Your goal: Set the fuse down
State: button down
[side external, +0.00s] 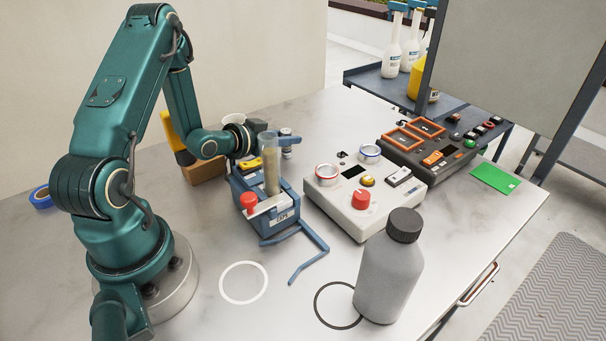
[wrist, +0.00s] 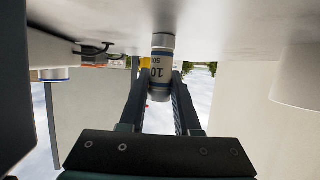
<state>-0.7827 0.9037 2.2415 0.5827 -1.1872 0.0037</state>
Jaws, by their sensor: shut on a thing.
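The fuse (side external: 287,153) is a small pale cylinder with dark bands, behind the blue holder in the side view. In the wrist view the fuse (wrist: 161,72) shows a printed label beginning with "10" and a grey end cap. My gripper (side external: 288,138) is shut on it, with one dark finger on each side in the wrist view (wrist: 160,84). The fuse's far end is close to the pale worktop. I cannot tell whether it touches.
The blue holder (side external: 282,222) with a clear tube (side external: 271,172) and a red knob stands just in front of my gripper. A light grey control box (side external: 335,207) is to the right, with a dark box (side external: 452,170) beyond. A grey bottle (side external: 388,275) stands in front.

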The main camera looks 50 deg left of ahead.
jog(key=c, duration=0.5)
grip_release()
jog(key=shift+d+f, duration=0.15)
jog(key=shift+d, duration=0.05)
jog(key=shift+c, duration=0.2)
